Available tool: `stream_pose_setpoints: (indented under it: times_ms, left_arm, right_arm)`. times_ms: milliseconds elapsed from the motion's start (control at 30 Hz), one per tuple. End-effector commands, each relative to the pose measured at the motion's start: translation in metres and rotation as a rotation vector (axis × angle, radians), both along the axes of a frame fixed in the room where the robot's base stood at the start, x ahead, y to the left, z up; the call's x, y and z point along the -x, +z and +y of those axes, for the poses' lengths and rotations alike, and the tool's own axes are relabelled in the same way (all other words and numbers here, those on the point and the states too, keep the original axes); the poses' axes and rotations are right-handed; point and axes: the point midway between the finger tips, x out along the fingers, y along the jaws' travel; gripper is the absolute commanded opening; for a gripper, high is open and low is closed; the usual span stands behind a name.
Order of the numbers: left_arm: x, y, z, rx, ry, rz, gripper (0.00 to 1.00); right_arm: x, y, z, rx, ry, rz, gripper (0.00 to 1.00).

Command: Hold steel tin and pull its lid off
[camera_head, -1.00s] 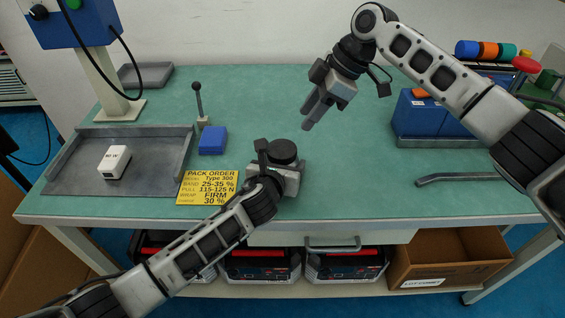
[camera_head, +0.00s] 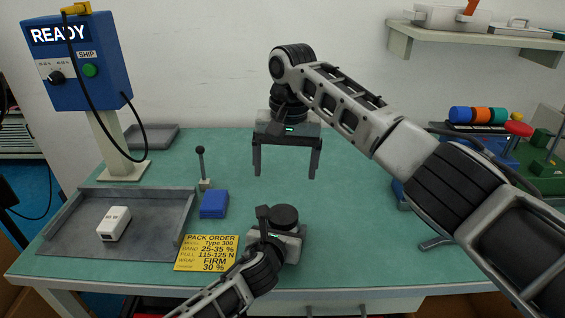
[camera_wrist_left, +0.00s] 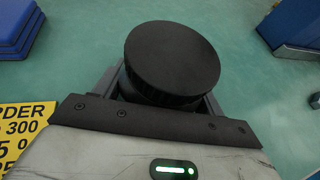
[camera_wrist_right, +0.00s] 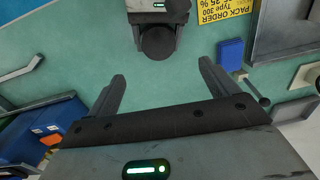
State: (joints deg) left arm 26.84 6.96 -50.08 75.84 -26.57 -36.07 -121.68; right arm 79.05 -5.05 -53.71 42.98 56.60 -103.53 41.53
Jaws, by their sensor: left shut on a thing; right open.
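The tin shows as a dark round piece with a flat black lid (camera_head: 285,214) on top, upright near the table's front middle. The lid fills the upper middle of the left wrist view (camera_wrist_left: 172,58); little of the body beneath it shows. My left gripper (camera_head: 286,231) is shut on the tin, its fingers on either side below the lid. My right gripper (camera_head: 285,176) is open and empty, fingers pointing down, above and behind the tin. In the right wrist view the lid (camera_wrist_right: 158,43) appears beyond the open fingers, apart from them.
A yellow order card (camera_head: 207,254), a blue block (camera_head: 214,204) and a small lever (camera_head: 202,168) lie left of the tin. Further left are a grey tray (camera_head: 75,242) with a white box (camera_head: 114,223) and a blue control box (camera_head: 82,65). The table's middle is clear.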

Motion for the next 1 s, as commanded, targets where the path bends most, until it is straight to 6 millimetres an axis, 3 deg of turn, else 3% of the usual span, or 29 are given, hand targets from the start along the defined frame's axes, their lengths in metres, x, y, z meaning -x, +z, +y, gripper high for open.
stream_pose_setpoints:
  times_ms: [133,333,800,1000]
  left_arm:
    - [0.001,-0.001,0.000,0.001,-0.001,0.002,0.44]
    - [0.001,-0.001,0.000,0.001,-0.001,0.002,0.44]
    - [0.001,-0.001,0.000,0.001,-0.001,0.002,0.44]
    - [0.001,-0.001,0.000,0.001,-0.001,0.002,0.44]
  right_arm:
    - [0.003,0.004,0.005,0.042,-0.149,0.005,0.86]
    - [0.004,-0.006,0.005,0.057,-0.203,0.007,0.86]
    - [0.004,-0.090,0.005,0.055,-0.200,0.008,0.86]
    - [0.004,-0.110,0.005,0.054,-0.199,0.006,0.86]
